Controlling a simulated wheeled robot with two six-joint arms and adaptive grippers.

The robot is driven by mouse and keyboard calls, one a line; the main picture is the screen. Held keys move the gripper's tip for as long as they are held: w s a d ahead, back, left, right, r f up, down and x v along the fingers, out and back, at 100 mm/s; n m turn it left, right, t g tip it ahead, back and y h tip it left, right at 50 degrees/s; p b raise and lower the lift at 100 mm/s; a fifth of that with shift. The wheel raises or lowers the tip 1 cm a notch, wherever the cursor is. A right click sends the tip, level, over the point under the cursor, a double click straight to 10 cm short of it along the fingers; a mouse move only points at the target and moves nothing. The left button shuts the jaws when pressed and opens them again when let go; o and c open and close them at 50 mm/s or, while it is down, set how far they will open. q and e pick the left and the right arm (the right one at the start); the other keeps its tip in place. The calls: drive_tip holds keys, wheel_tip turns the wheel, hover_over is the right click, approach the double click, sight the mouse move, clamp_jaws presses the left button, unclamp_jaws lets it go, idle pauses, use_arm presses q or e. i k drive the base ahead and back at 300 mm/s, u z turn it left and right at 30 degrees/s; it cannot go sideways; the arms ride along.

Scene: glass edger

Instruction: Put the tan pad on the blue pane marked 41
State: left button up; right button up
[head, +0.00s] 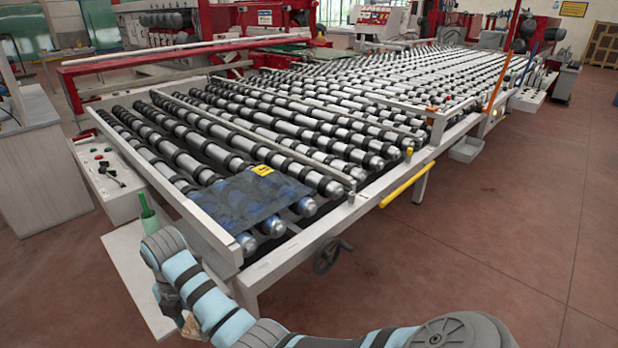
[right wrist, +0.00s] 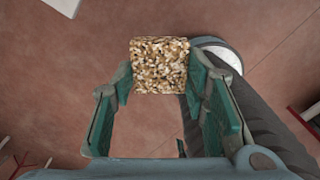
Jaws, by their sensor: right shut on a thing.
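The blue pane (head: 245,200) is dark, see-through and lies flat on the rollers at the conveyor's near end. A yellow label (head: 262,170) sits at its far edge; its number is too small to read. My right gripper (head: 186,320) hangs low at the bottom left of the head view, left of and below the conveyor's near corner, partly hidden by my arm. In the right wrist view, my right gripper (right wrist: 160,78) is shut on the tan pad (right wrist: 160,62), a speckled block, held above the floor. The pad is apart from the pane. My left gripper is not in view.
The conveyor's pale side rail (head: 190,215) runs between my right gripper and the pane. A white shelf (head: 125,260) carries a green object (head: 148,212) close to my arm. A control box (head: 110,175) is on the left. Red floor (head: 480,230) on the right is clear.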

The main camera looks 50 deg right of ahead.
sight(261, 193)
drive_tip(key=z, duration=1.25)
drive_tip(key=i, duration=0.2)
